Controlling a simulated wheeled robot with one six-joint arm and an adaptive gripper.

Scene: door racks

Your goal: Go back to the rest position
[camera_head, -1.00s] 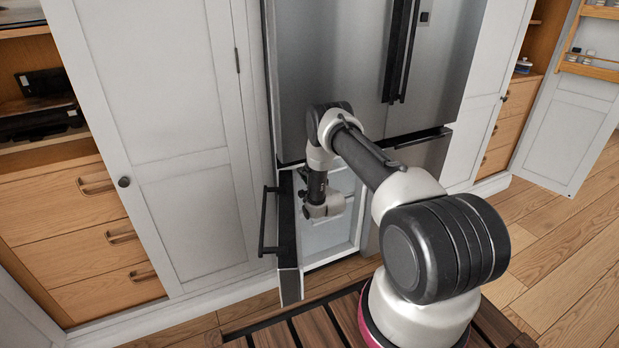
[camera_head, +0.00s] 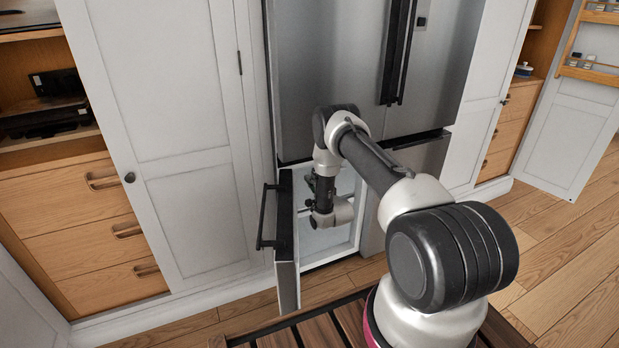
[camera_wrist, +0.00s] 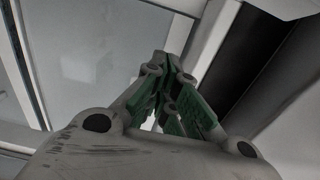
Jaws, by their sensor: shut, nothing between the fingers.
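My gripper (camera_wrist: 172,65) has green-padded fingers drawn together, with nothing held between them. In the head view my gripper (camera_head: 311,181) shows only as a small dark green part behind my wrist, at the open lower left compartment of the fridge. The fridge (camera_head: 325,75) is grey steel. Its lower left door (camera_head: 287,255) stands open, swung out towards me, with a dark bar handle (camera_head: 266,216) on its outer face. My wrist is just right of this door, in front of the pale compartment interior (camera_head: 325,240). I cannot tell whether the gripper touches anything.
A tall white cabinet door (camera_head: 185,150) is shut on the left, beside wooden drawers (camera_head: 75,220). On the right, a white door with shelves (camera_head: 570,130) stands open. Wooden floor (camera_head: 570,250) is clear at the right. A slatted wooden surface (camera_head: 320,335) lies at my base.

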